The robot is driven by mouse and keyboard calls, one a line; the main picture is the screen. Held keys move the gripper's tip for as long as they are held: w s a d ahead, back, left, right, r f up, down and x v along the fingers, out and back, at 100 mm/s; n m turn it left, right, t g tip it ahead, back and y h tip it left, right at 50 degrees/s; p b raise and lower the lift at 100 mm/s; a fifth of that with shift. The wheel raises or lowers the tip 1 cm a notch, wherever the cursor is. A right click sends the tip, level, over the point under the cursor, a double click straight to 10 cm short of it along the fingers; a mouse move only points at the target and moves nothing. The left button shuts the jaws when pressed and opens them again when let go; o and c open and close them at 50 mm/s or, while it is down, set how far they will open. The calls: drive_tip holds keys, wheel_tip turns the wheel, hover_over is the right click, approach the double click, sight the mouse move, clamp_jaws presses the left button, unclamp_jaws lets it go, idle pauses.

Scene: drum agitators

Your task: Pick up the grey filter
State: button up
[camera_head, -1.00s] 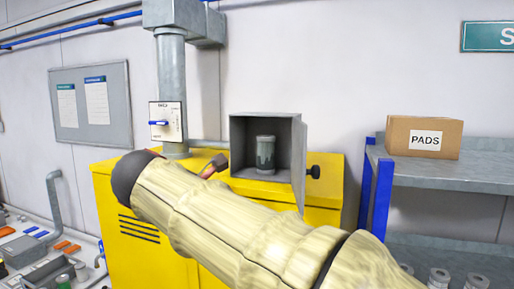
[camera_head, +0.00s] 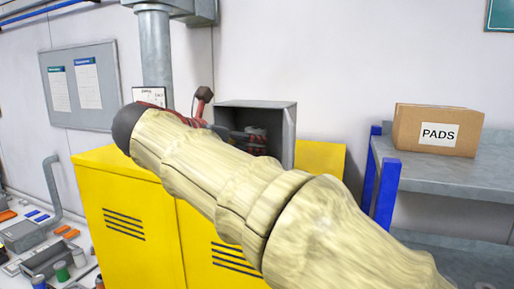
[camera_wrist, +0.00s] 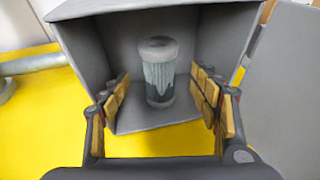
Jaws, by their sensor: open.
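The grey filter (camera_wrist: 160,88) stands upright inside an open grey box in the wrist view. It is a short cylinder with a pale grey ring on top, pleated sides and a darker base. My gripper (camera_wrist: 160,80) is open, with one padded finger on each side of the filter at the box mouth. The filter appears deeper in than the fingertips, and I see no contact. In the head view my arm and gripper (camera_head: 240,136) cover most of the box opening, so the filter cannot be made out clearly there.
The grey box (camera_head: 287,122) sits on a yellow cabinet (camera_head: 125,210), its walls close around the fingers. Its open door (camera_wrist: 285,90) stands to the right in the wrist view. A grey shelf (camera_head: 425,180) with a PADS carton (camera_head: 437,130) is at right.

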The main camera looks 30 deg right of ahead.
sight(250, 144)
drive_tip(key=p+x, duration=0.1)
drive_tip(key=x, duration=0.5)
drive_tip(key=shift+w+f, duration=0.1)
drive_tip(key=c, duration=0.3)
drive_tip(key=c, duration=1)
